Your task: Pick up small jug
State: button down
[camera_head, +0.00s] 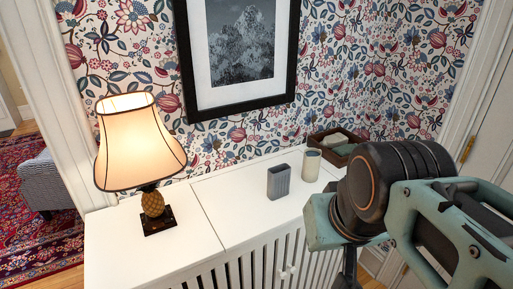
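On the white cabinet top stand a grey, ribbed, squarish vessel (278,182) and, just behind it to the right, a cream cylindrical vessel (311,165). Both are upright and apart from each other. I cannot tell for sure which one is the small jug; no handle shows on either. My teal and black arm fills the right side of the view, in front of the cabinet's right end. A dark part of my gripper (348,268) shows low below the arm. Its fingertips are not clear, so whether it is open or shut does not show.
A lit lamp (141,145) with a pineapple base stands on the left of the white cabinet (205,220). A brown tray (322,148) with items in it sits at the back right, partly behind my arm. A framed picture (287,85) hangs above. The cabinet's front middle is clear.

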aim_at(314, 163)
jog(key=z, duration=1.1)
jog(key=i+z, duration=0.1)
jog(key=i, duration=0.9)
jog(key=k+l, duration=0.1)
jog(key=l, duration=0.2)
jog(key=k+l+u, duration=0.1)
jog(key=l, duration=0.2)
jog(key=k+l, duration=0.1)
jog(key=l, duration=0.2)
jog(key=i+j, duration=0.2)
jog(key=j, duration=0.15)
jog(key=i+j+z, duration=0.1)
jog(key=i+j, duration=0.35)
jog(key=j, duration=0.25)
